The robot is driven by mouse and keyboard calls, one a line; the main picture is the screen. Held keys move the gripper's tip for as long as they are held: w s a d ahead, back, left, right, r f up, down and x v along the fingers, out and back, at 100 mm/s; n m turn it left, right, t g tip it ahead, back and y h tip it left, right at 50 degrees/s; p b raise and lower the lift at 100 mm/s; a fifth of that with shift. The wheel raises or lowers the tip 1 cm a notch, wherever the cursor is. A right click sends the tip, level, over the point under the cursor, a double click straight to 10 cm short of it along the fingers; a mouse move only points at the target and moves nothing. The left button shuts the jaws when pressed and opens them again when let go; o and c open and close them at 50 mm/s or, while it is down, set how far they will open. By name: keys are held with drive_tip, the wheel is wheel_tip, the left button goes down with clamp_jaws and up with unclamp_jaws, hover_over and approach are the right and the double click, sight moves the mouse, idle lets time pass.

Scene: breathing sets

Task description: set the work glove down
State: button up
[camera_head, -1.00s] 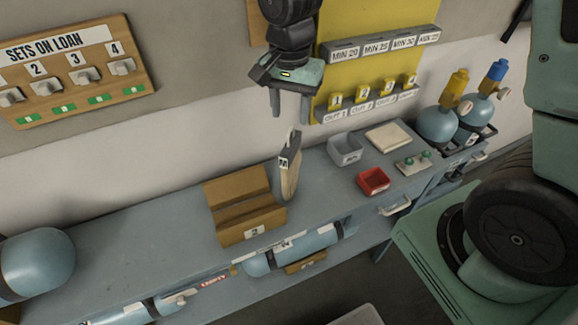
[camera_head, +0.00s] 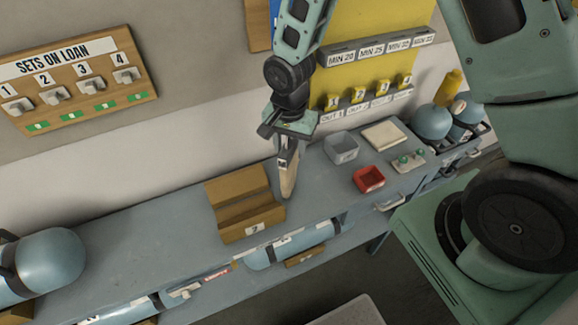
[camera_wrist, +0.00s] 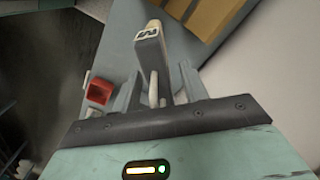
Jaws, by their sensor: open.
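The work glove (camera_head: 288,183), beige with a grey cuff marked "M", stands on edge on the grey-blue bench, just right of the wooden cradle. In the wrist view the glove (camera_wrist: 150,55) shows between the two fingers. My gripper (camera_head: 284,155) is low over the glove, with its open fingers on either side of the upper part. In the wrist view my gripper (camera_wrist: 160,85) has a finger on each side; whether either touches the glove I cannot tell. The gripper hides part of the glove's top in the head view.
The wooden cradle (camera_head: 228,205) is close to the left of the glove. A grey bin (camera_head: 342,148), a red bin (camera_head: 369,179) and a pale pad (camera_head: 384,135) stand to the right. Bench (camera_head: 140,235) left of the cradle is clear. Blue cylinders (camera_head: 45,262) lie at the far left.

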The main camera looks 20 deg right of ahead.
clamp_jaws()
idle(0.3)
